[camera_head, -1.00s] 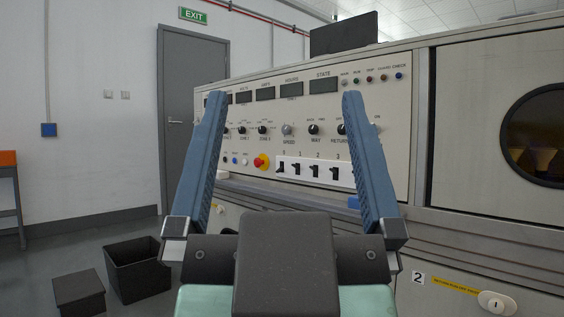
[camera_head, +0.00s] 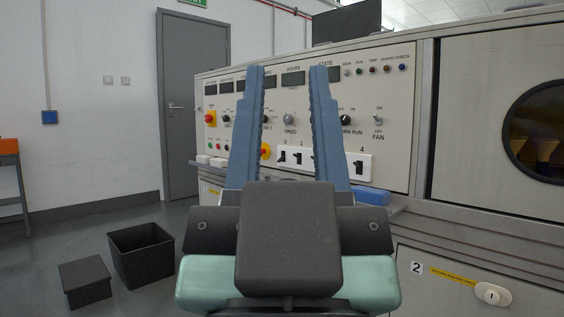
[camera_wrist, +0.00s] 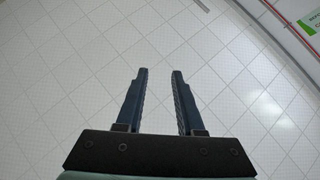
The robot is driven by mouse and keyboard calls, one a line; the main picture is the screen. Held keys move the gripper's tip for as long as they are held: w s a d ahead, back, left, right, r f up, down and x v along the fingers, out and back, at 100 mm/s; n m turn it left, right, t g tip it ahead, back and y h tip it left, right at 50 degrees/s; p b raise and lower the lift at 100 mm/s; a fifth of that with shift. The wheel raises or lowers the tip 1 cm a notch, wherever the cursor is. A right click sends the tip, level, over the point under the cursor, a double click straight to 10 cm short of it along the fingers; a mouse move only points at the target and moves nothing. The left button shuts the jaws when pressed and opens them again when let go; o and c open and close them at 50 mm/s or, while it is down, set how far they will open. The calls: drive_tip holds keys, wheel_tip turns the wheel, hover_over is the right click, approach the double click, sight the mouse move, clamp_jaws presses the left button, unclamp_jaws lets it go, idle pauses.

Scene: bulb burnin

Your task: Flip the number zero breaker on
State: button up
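The number zero breaker (camera_head: 282,157) is a small black switch at the left end of the white breaker strip (camera_head: 368,175) on the console front. In the head view it shows between my gripper's fingers, beyond them. Its lever looks low, but it is too small to tell surely. Breaker one (camera_head: 298,158) is right beside it, and breaker four (camera_head: 359,167) is at the strip's right end. My right finger hides the breakers between. My gripper (camera_head: 288,70) points upward, empty, with a gap between its blue fingers. It also shows in the wrist view (camera_wrist: 160,71).
A red-and-yellow button (camera_head: 265,151) is partly behind my left finger. A blue block (camera_head: 370,195) lies on the console ledge (camera_head: 396,205). A black open bin (camera_head: 143,262) and a black box (camera_head: 85,282) stand on the floor at left. The wrist view faces the ceiling (camera_wrist: 70,60).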

wheel_tip(320, 180, up, 7)
drive_tip(key=p, duration=0.5)
drive_tip(key=shift+f, duration=0.15)
drive_tip(key=c, duration=0.5)
wheel_tip(320, 180, up, 14)
drive_tip(key=p, duration=1.4)
clamp_jaws()
